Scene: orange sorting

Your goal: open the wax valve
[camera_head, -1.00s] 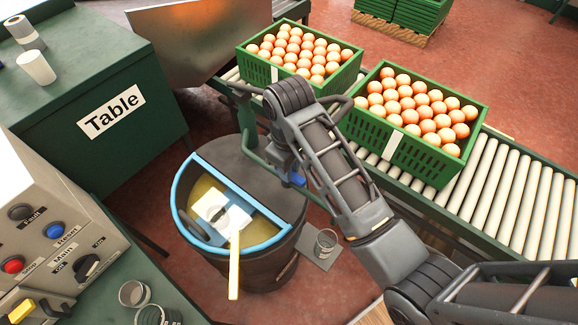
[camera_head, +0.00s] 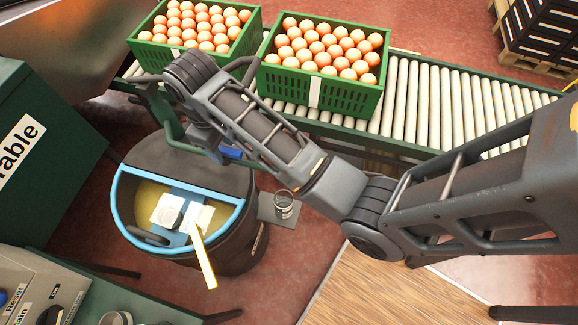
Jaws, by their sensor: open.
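A small blue part (camera_head: 231,153), which looks like the wax valve's handle, shows beside the black drum (camera_head: 240,180), close to a green pipe (camera_head: 168,128). My gripper (camera_head: 208,140) points down from the arm's end, right beside the blue part in the picture. The arm link and wrist hide most of the fingers and the valve body. My gripper is open. I cannot tell whether it touches the handle.
A glass (camera_head: 284,203) stands on a small grey plate right of the drum. The drum has a blue rim and a yellow-handled tool (camera_head: 204,258). Green crates of oranges (camera_head: 340,95) sit on the roller conveyor (camera_head: 440,100) behind. A control panel (camera_head: 30,295) is at lower left.

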